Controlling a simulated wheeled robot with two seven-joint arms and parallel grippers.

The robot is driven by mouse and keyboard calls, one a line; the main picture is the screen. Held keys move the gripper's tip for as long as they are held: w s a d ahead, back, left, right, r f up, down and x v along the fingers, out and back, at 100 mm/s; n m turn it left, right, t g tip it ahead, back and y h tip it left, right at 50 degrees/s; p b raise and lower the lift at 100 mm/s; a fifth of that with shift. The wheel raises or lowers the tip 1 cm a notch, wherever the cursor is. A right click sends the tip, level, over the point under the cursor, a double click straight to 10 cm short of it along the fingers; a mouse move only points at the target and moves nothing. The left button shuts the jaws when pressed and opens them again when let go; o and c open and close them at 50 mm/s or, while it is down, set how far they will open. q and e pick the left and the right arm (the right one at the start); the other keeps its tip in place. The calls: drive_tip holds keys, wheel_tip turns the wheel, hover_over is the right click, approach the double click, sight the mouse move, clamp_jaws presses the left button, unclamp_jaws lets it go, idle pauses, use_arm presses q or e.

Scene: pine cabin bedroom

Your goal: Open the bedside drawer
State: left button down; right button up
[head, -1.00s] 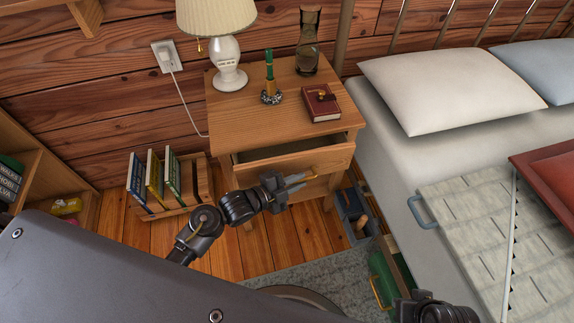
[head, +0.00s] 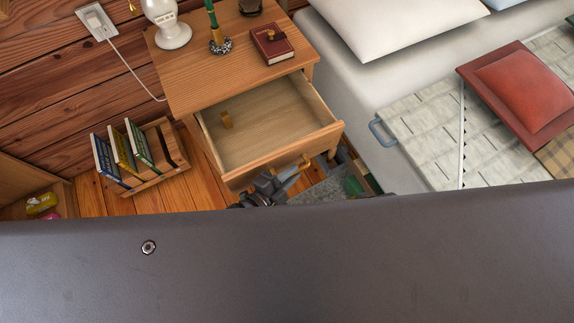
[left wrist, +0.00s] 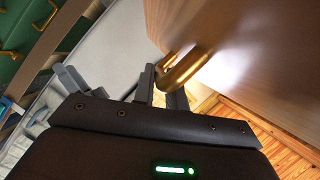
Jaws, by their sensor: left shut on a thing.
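The wooden bedside table (head: 205,78) stands against the plank wall. Its drawer (head: 262,158) is pulled well out in the head view, and its inside shows. My left gripper (head: 283,184) is at the drawer's front, shut on the brass handle (head: 298,172). In the left wrist view, the handle (left wrist: 184,68) lies at the fingers (left wrist: 163,88), beside the drawer's front panel (left wrist: 255,60). My right gripper is out of view.
A lamp base (head: 168,25), a pen in a holder (head: 219,44) and a red book (head: 271,45) are on the tabletop. A book rack (head: 160,178) stands to the left on the floor. The bed (head: 345,75) is close on the right. My own dark body covers the lower head view.

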use_arm(q)
drive_tip(key=shift+s, duration=0.1)
drive_tip(key=c, duration=1.4)
unclamp_jaws()
drive_tip(key=shift+c, duration=0.2)
